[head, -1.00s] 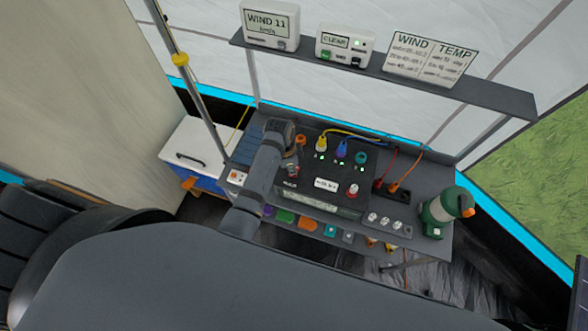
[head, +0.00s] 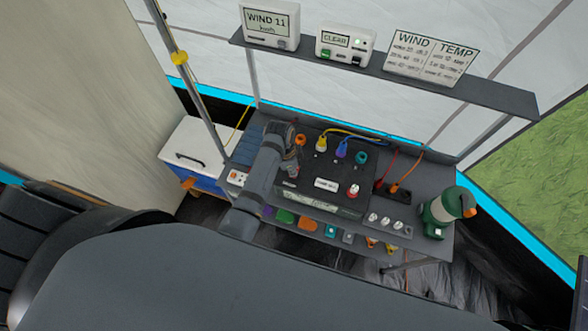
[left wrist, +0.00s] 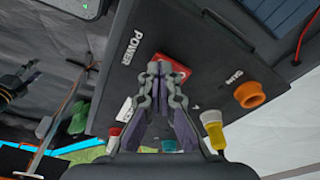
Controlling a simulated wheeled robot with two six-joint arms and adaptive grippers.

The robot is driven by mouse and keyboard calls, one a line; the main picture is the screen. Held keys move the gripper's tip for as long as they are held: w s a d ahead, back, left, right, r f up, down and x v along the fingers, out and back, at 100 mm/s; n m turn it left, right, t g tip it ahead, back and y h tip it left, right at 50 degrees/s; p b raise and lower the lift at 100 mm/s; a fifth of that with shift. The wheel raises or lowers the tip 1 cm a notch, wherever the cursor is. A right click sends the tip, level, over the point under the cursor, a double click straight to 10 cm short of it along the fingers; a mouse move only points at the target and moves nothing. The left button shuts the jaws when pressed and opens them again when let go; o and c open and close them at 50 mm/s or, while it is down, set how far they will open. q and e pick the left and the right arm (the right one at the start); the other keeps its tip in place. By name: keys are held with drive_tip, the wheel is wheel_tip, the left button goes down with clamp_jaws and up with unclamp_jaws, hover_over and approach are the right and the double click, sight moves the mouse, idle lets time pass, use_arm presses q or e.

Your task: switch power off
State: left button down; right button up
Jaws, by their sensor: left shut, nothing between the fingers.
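The dark power box (head: 330,195) stands on the grey table, with coloured plugs on its upper side. In the left wrist view its panel (left wrist: 200,40) carries the label POWER beside a red switch (left wrist: 180,66). My left gripper (left wrist: 163,72) is shut and empty. Its fingertips are at the red switch and partly cover it; I cannot tell whether they touch. In the head view my left arm hides most of the switch area. No green lights show by the plugs. My right gripper is out of view.
A shelf (head: 480,92) above holds a wind display (head: 268,24), a CLEAR display (head: 345,45) and a sign (head: 432,58). A white cooler (head: 195,148) is at the left. Cables run behind the box.

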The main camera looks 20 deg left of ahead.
use_arm(q)
wheel_tip(320, 180, up, 2)
drive_tip(key=shift+r+p, duration=0.2)
drive_tip(key=shift+p, duration=0.8)
drive_tip(key=shift+r, duration=2.35)
